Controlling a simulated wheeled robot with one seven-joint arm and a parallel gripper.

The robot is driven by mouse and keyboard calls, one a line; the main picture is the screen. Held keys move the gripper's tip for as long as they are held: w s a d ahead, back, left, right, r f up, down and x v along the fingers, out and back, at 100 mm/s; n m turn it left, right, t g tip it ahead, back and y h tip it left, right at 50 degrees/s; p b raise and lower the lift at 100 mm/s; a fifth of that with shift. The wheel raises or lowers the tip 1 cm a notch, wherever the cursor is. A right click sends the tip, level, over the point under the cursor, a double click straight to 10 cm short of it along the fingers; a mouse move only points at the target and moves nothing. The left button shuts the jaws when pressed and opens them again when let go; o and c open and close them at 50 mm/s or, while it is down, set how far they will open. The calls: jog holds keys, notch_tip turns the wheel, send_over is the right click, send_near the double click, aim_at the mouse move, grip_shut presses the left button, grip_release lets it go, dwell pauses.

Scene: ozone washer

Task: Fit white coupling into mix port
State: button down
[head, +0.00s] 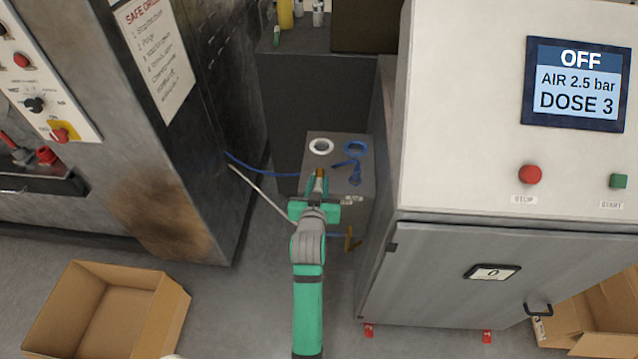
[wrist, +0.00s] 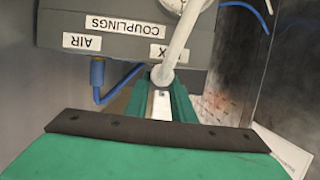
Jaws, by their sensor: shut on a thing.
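My gripper (head: 318,184) is at the front left edge of the grey couplings box (head: 340,183), shut on the end of a white hose, which I take for the white coupling (wrist: 163,75). The white hose (wrist: 178,42) rises from between the green fingers in the wrist view. A small brassy part shows at the fingertips in the head view. The white-ringed port (head: 321,146) is on the box top, just beyond the gripper; I take it for the mix port. The coupling is apart from it. The label near the hose is partly hidden, showing "X".
A blue-ringed port (head: 355,148) is right of the white one, with a blue fitting (head: 355,174) by it. A blue hose (head: 262,170) runs in from the left. The washer cabinet (head: 440,270) stands close on the right. An open cardboard box (head: 105,312) lies at lower left.

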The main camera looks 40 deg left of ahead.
jog(key=c, duration=1.5)
grip_release()
jog(key=shift+s+f, duration=0.1)
jog(key=shift+f, duration=0.05)
jog(key=shift+f, duration=0.2)
jog(key=v, duration=1)
jog(key=shift+s+d+r, duration=0.2)
jog(key=shift+s+d, duration=0.05)
jog(key=shift+d, duration=0.1)
